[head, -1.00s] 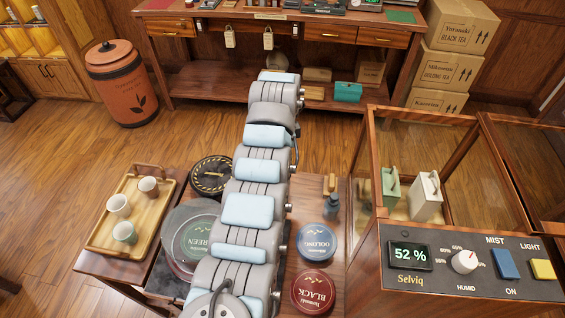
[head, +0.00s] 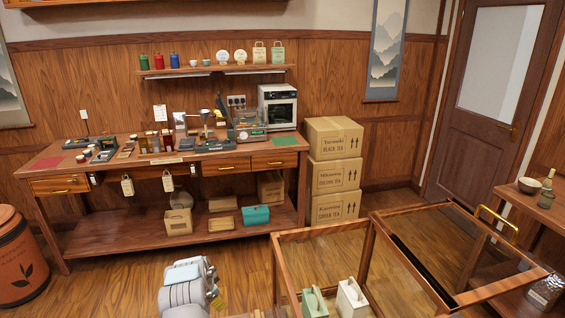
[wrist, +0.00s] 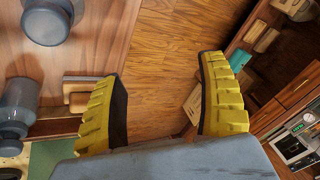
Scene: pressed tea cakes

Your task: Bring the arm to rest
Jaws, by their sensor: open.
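My gripper (wrist: 162,98) shows in the wrist view with its two yellow, dark-padded fingers spread apart and nothing between them. Wooden floor shows in the gap between the fingers. My arm (head: 186,287) shows at the bottom of the head view, left of the glass-sided case.
A wooden table (wrist: 105,25) with grey bottle-like items (wrist: 47,20) is beside the left finger. In the head view, a wood-framed case (head: 322,231) stands at lower right. A workbench (head: 150,228) and stacked cartons (head: 334,175) stand behind. Open floor (head: 120,285) lies left of my arm.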

